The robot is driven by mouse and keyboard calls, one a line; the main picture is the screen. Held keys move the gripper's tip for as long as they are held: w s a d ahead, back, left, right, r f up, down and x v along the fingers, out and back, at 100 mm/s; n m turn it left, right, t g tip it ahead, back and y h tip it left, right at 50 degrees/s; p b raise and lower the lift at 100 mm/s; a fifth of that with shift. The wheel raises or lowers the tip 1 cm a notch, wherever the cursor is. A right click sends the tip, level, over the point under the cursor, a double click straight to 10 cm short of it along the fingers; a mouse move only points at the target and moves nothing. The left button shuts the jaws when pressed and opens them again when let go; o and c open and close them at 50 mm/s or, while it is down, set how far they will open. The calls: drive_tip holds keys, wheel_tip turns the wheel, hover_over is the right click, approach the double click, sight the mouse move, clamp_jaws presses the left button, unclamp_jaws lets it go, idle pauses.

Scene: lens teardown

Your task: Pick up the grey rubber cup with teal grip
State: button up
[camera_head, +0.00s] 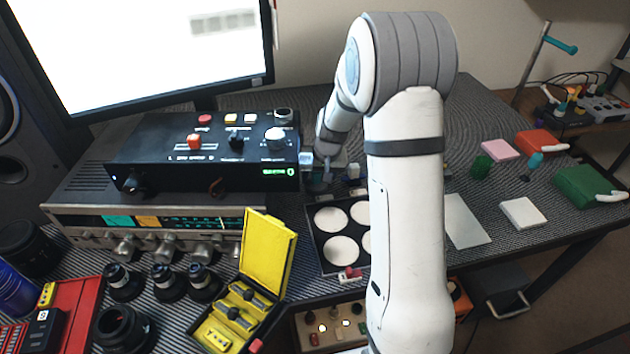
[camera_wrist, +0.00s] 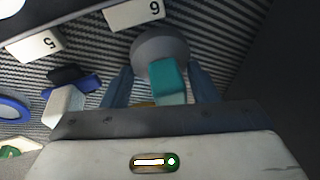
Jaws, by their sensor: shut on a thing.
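The grey rubber cup (camera_wrist: 158,45) is in the upper middle of the wrist view, with its teal grip (camera_wrist: 168,82) towards me. My gripper (camera_wrist: 161,72) has one blue-grey finger on each side of the teal grip and is shut on it. The cup is over the striped mat; I cannot tell whether it touches the mat. In the head view my arm reaches down behind the tray with white discs, and the gripper end is small and partly hidden there.
White tags marked 5 (camera_wrist: 35,46) and 6 (camera_wrist: 136,12) are on a dark edge near the cup. A white block (camera_wrist: 64,105) and a blue ring (camera_wrist: 14,108) lie left. The black control box (camera_head: 205,150) stands left of my gripper, the disc tray (camera_head: 323,262) in front.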

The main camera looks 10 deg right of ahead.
drive_tip(key=shift+r, duration=0.1)
drive_tip(key=shift+c, duration=0.3)
drive_tip(key=shift+s+d+r, duration=0.1)
drive_tip(key=shift+s+r, duration=0.3)
drive_tip(key=shift+s, duration=0.05)
drive_tip(key=s+d+r, duration=0.3)
drive_tip(key=s+r, duration=0.4)
drive_tip(key=s, duration=0.5)
drive_tip(key=shift+s, duration=0.4)
drive_tip(key=o, duration=0.4)
drive_tip(key=c, duration=0.5)
drive_tip(key=shift+s, duration=0.1)
